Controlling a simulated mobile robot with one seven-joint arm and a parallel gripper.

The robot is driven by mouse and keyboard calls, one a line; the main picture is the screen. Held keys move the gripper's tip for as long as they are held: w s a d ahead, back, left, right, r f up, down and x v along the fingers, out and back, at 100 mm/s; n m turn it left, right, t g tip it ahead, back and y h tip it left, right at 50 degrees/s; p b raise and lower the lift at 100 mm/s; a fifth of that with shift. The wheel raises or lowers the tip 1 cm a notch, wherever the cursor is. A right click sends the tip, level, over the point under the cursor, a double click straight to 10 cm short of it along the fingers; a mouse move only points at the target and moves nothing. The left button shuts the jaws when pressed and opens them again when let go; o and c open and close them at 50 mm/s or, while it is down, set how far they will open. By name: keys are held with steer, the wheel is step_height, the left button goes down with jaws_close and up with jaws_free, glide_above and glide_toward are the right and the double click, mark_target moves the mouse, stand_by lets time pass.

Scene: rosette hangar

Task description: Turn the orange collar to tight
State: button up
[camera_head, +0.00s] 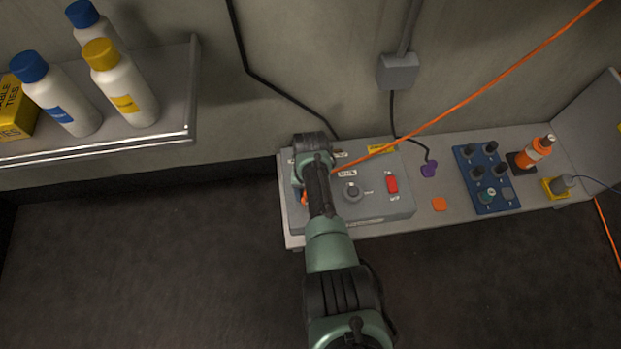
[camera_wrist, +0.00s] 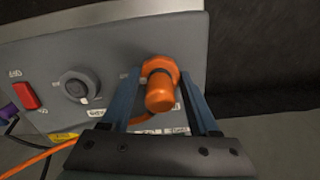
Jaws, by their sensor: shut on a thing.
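The orange collar (camera_wrist: 159,68) is on the face of a grey control box (camera_wrist: 140,32), with an orange plug body (camera_wrist: 160,98) in front of it in the wrist view. My gripper (camera_wrist: 158,84) has its two blue fingers on either side of the orange collar and is shut on it. In the head view my gripper (camera_head: 308,160) is over the left part of the grey box (camera_head: 375,208), and my arm hides most of the collar. Labels below the collar are partly covered by the fingers and too small to read.
A dark knob (camera_wrist: 75,86) and a red switch (camera_wrist: 25,95) sit beside the collar. An orange cable (camera_head: 450,113) runs from the box up to the right. A shelf with bottles (camera_head: 120,85) is at upper left.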

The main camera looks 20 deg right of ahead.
steer(key=o, duration=1.4)
steer(key=shift+c, duration=0.2)
step_height(320, 180, up, 13)
steer(key=p, duration=0.9)
steer(key=shift+s+f, duration=0.1)
